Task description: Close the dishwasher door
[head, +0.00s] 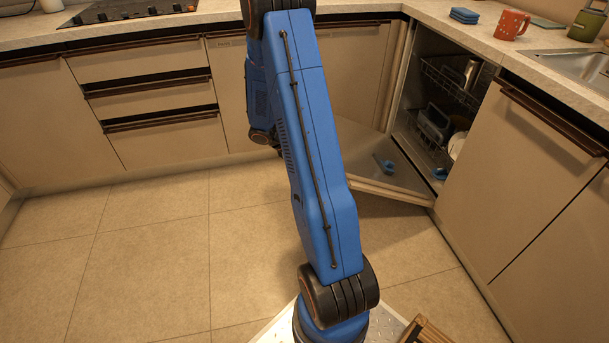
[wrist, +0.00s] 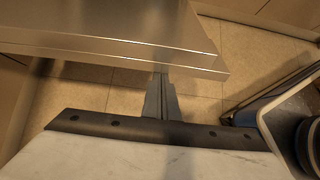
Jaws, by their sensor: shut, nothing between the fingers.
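The dishwasher (head: 441,85) stands open in the right-hand corner run of cabinets. Its door (head: 372,152) is lowered, jutting out over the floor below the opening. In the wrist view a flat metallic panel, apparently the door (wrist: 110,35), fills the upper left with its edge facing me. My gripper (wrist: 161,78) is shut and empty, its fingertips at that edge and seemingly passing under it. I cannot tell whether they touch. In the head view my blue arm hides the gripper and part of the door's left side.
Inside the dishwasher are racks (head: 445,80) with dishes. A small blue item (head: 386,166) lies on the lowered door. The counter holds a red mug (head: 511,24) and blue sponges or cloths (head: 464,15). Drawers (head: 150,90) line the back left. The tiled floor (head: 150,240) at left is clear.

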